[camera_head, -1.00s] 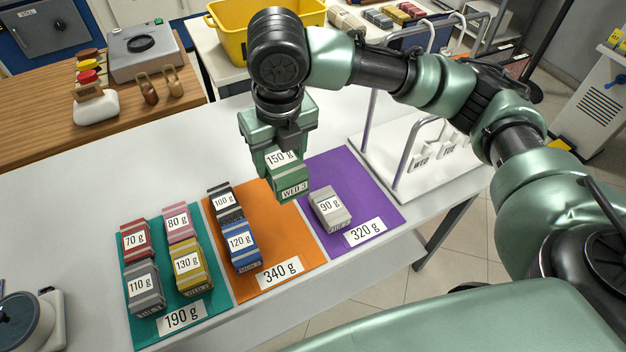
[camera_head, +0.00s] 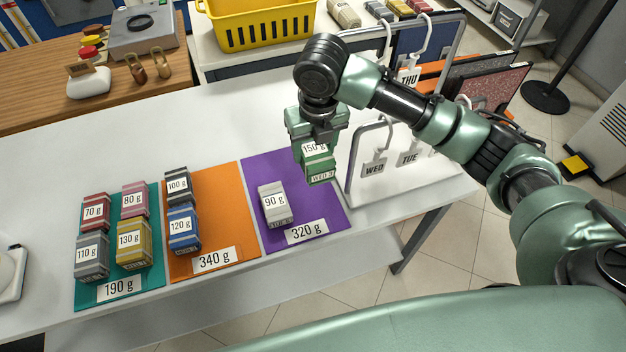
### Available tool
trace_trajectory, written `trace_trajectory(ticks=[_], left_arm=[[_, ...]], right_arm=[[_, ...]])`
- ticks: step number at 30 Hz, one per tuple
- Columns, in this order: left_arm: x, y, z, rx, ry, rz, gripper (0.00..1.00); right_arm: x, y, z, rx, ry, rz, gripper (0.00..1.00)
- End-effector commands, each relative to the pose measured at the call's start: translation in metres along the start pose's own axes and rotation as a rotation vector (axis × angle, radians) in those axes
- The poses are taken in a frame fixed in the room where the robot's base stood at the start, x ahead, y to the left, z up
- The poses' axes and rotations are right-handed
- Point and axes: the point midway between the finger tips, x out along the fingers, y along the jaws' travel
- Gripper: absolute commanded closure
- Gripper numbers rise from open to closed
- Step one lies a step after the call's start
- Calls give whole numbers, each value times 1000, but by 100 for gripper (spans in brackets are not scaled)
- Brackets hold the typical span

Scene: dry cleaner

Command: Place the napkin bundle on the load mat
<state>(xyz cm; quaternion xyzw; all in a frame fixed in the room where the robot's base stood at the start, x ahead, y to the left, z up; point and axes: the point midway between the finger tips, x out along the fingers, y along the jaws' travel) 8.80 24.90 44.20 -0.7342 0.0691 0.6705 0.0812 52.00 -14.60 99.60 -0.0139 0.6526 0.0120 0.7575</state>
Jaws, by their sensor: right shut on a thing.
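My right gripper (camera_head: 317,152) is shut on a green bundle (camera_head: 319,169) labelled 150 g and holds it above the right part of the purple mat (camera_head: 327,215). The purple mat is marked 320 g and bears a grey bundle (camera_head: 276,204) labelled 90 g. The orange mat (camera_head: 220,210), marked 340 g, bears a black 100 g bundle (camera_head: 178,187) and a blue 120 g bundle (camera_head: 183,228). The teal mat (camera_head: 90,297), marked 190 g, bears red, pink, grey and yellow bundles. Which bundle is napkins cannot be read. My left gripper is out of view.
A yellow basket (camera_head: 260,28) is at the back. The white table (camera_head: 110,150) is clear behind the mats. A scale sits at the left edge.

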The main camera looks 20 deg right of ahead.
Motion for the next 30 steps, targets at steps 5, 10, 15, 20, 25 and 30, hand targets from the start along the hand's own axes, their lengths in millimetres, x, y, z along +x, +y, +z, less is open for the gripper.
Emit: trace_trajectory(ticks=[5, 10, 15, 20, 25, 30], left_arm=[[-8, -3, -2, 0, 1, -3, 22], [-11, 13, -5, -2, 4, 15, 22], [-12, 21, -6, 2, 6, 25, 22], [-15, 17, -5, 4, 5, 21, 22], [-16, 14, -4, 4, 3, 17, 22], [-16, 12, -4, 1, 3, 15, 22]], right_arm=[[47, -1, -8, 2, 5, -1, 90], [78, 0, -12, 0, 2, 0, 90], [92, 0, -14, 1, 1, 0, 90], [115, 0, -18, 2, 2, 0, 90], [130, 0, -20, 1, 0, 0, 90], [130, 0, -19, 0, -2, 0, 90]])
